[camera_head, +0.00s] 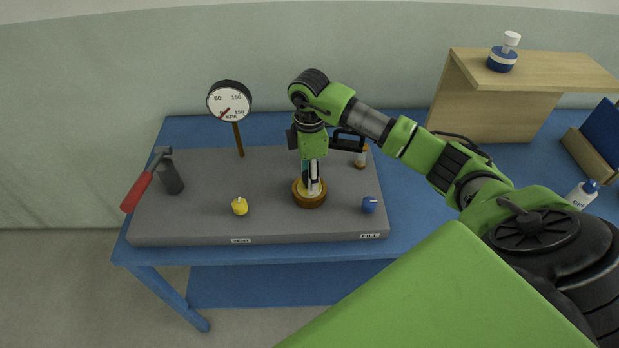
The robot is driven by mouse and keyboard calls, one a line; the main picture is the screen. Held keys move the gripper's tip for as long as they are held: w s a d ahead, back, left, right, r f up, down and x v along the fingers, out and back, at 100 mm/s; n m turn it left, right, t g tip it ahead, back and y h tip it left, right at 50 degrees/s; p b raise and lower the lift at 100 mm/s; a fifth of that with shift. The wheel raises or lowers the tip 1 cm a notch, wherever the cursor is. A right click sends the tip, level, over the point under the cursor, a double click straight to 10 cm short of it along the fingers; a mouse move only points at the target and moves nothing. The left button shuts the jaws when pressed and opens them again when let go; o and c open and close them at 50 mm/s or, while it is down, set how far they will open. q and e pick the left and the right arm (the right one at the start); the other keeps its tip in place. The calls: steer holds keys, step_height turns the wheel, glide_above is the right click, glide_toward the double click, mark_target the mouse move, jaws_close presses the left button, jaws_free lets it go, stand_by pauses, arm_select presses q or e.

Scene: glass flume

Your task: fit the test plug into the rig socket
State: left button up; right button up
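The rig is a grey slab (200,222) on a blue table. In its middle is a round brown socket (309,202) with a pale top, which I take for the rig socket. My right gripper (313,186) points straight down, with its fingertips at or just over the socket. The fingers look close together, but whether they are shut on something is too small to tell. I cannot make out the test plug; it may be hidden at the fingers. My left gripper is not in view.
A pressure gauge (230,102), near zero, stands at the back. A red-handled lever (137,190) is at left. A yellow knob (240,206) and blue knob (369,205) flank the socket. A wooden shelf (490,110) is at right.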

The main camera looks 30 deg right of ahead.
step_height(320, 180, up, 10)
steer(key=shift+b, duration=1.2)
steer(key=shift+r, duration=0.5)
steer(key=shift+a, duration=0.1)
